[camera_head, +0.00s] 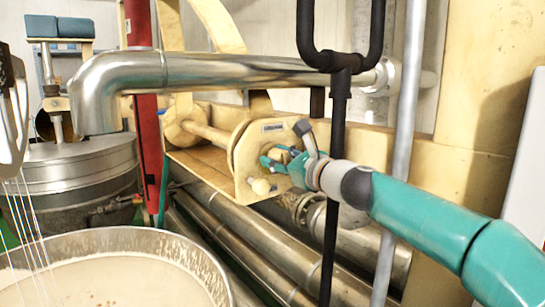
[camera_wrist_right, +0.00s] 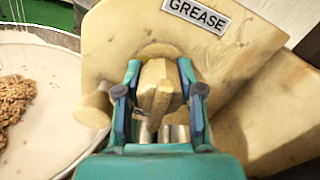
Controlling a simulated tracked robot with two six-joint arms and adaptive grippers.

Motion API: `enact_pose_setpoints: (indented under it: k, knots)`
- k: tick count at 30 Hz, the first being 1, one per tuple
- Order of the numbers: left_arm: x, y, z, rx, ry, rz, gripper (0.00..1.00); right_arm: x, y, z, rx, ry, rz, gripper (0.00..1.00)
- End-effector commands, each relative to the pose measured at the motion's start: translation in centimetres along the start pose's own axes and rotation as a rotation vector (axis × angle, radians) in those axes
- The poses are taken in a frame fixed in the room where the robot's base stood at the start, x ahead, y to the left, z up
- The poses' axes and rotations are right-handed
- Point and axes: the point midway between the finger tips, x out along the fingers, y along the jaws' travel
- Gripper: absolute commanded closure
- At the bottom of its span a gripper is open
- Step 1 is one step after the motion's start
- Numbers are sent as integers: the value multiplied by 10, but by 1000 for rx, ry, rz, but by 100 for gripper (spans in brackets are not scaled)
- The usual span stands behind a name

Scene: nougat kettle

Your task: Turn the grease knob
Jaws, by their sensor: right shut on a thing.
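The grease knob (camera_wrist_right: 154,82) is a cream, block-like knob on a cream plate, below a label reading GREASE (camera_wrist_right: 197,14) in the right wrist view. My right gripper (camera_wrist_right: 159,85) has its two teal and blue fingers on either side of the knob, shut on it. In the head view my right gripper (camera_head: 282,160) reaches in from the right to the end plate (camera_head: 250,178), and it hides most of the knob. My left gripper is not in view.
A large bowl (camera_head: 222,272) of pale mix stands at the lower left, with a wire whisk above it. A dark pipe (camera_head: 336,120) and a grey pole (camera_head: 404,110) stand close to my right arm. A round cream peg (camera_wrist_right: 92,108) juts out left of the knob.

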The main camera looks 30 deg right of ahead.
Motion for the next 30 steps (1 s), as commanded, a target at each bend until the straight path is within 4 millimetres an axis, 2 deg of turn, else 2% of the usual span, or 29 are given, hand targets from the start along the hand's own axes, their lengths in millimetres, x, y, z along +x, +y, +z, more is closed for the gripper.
enact_pose_setpoints:
  k: [1, 10, 25, 26, 30]
  knots:
    - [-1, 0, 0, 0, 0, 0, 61, 2, 4, -6, 29, 12, 8, 98]
    - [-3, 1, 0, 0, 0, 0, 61, 2, 4, -7, 144, 12, 7, 98]
    - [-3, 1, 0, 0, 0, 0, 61, 2, 4, -7, 164, 12, 7, 98]
    - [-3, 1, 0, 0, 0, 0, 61, 2, 4, -7, 164, 12, 7, 60]
    - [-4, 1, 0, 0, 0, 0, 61, 1, 3, -6, 164, 10, 6, 37]
